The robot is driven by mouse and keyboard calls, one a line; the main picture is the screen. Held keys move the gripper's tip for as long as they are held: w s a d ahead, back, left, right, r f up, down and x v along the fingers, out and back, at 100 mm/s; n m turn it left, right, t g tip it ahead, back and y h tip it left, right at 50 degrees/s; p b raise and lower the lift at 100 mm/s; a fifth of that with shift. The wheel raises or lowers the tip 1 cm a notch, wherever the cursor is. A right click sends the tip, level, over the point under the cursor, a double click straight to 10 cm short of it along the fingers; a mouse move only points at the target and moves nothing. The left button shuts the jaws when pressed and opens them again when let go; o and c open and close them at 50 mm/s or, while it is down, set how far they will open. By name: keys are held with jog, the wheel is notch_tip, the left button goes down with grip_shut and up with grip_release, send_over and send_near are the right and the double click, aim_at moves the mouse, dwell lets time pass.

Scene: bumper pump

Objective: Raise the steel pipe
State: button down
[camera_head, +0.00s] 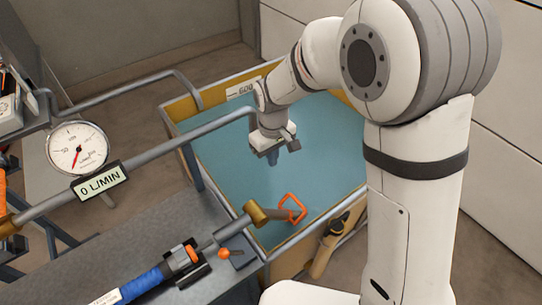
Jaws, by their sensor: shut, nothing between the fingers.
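Several grey metal pipes show, and I cannot tell for sure which is the steel pipe. One long pipe (167,146) carries the gauge and runs to a bent end over the tank, beside my gripper. A short pipe (228,231) leads to a brass elbow (256,211) at the tank's near edge, with an orange loop (292,207) beyond it. My gripper (273,160) is shut and points down over the teal surface in the tank. No held thing shows at its fingertips.
The tank (180,108) has a yellowish rim. A round gauge (77,148) and a "0 L/MIN" display (99,181) are at left. A tan tool (325,252) hangs outside the tank's near side.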

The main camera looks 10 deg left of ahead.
jog(key=c, duration=2.1)
grip_release()
jog(key=shift+c, duration=0.2)
jog(key=o, duration=0.7)
notch_tip(320, 180, up, 8)
jog(key=b, duration=0.1)
jog(key=shift+f, duration=0.15)
